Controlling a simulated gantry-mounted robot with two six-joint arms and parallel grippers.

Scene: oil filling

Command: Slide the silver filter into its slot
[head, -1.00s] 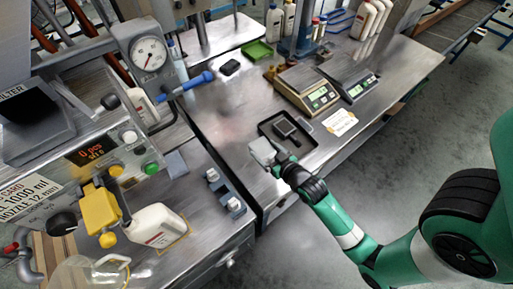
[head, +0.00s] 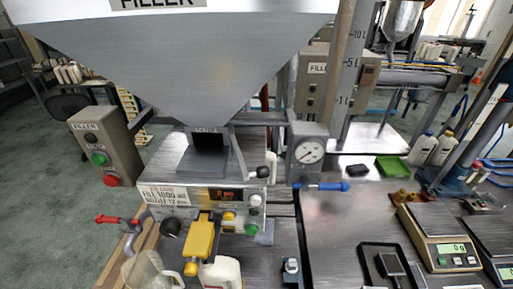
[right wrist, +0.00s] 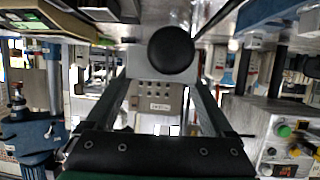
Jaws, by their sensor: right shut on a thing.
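The right wrist view shows my right gripper (right wrist: 171,62) shut on the silver filter (right wrist: 136,66), a pale grey piece with a round black knob (right wrist: 172,50) facing the camera. The filter is between the fingertips, and its far side is hidden. In the head view the filter slot (head: 208,143) is a dark opening under a small label on the filler machine, below the big grey hopper (head: 200,65). My right gripper and the silver filter are outside the head view, so their distance from the slot cannot be told. My left gripper is not in view.
A yellow nozzle (head: 200,238) and white bottle (head: 222,271) are below the machine panel. A pressure gauge (head: 309,151) and blue-handled valve (head: 325,186) stand right of the slot. A black tray (head: 367,262) with a dark square piece (head: 391,264) and scales (head: 440,238) are at right.

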